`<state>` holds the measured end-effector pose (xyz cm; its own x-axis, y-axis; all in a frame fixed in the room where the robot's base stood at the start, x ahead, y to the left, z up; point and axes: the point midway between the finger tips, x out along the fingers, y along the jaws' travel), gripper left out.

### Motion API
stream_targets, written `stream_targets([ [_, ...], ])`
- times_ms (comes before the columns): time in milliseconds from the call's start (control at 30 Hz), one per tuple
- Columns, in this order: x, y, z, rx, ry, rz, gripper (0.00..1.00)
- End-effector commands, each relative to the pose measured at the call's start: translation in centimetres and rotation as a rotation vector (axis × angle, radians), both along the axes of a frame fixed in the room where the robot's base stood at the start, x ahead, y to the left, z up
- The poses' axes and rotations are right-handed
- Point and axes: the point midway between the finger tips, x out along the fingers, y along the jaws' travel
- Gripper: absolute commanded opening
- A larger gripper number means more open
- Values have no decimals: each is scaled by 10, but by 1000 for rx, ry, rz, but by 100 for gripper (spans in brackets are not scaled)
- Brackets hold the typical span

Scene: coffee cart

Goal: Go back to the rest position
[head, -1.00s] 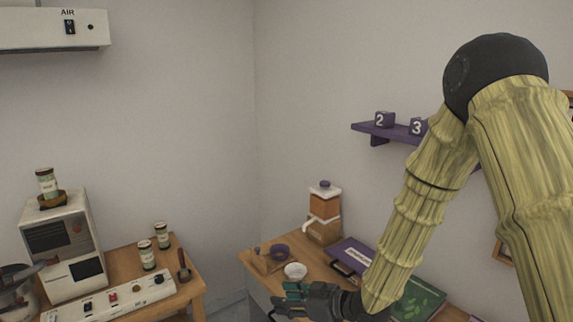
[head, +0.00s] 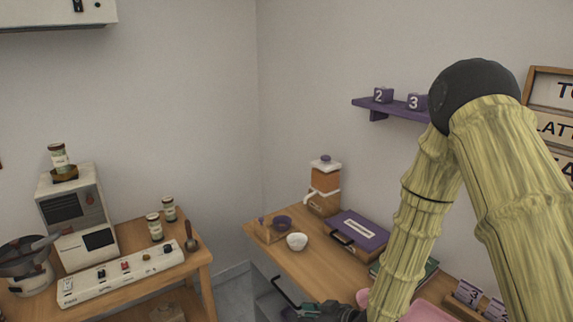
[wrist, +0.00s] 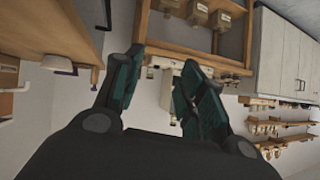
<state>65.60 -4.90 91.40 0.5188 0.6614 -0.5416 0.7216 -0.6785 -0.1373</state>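My gripper (head: 318,309) shows at the bottom edge of the head view, in front of the right-hand counter and partly cut off. In the wrist view my gripper (wrist: 160,75) has its dark green fingers spread apart with nothing between them, so it is open and empty. My arm, with bamboo-like links and a dark round joint, bends down from the right side of the head view and hides part of the counter.
The right counter holds a white bowl (head: 297,242), a grinder-like dispenser (head: 325,186), a purple case (head: 359,231) and a partly hidden pink object (head: 427,311). A purple shelf (head: 384,105) is behind my arm. The left table holds a coffee machine (head: 78,222) and a power strip (head: 122,273).

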Motion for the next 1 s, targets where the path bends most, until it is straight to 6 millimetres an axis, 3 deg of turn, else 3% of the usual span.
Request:
stream_targets([
  [167, -35, -25, -56, -52, 143, -112, 40],
  [267, -66, -46, -96, -100, 254, -199, 40],
  [400, -121, -78, -146, -179, 415, -325, 40],
  [600, -214, -124, -198, -309, 637, -497, 40],
  [800, -297, -162, -224, -432, 813, -635, 40],
  [900, -324, -172, -228, -473, 867, -677, 40],
  [1000, -339, -176, -230, -495, 895, -701, 40],
])
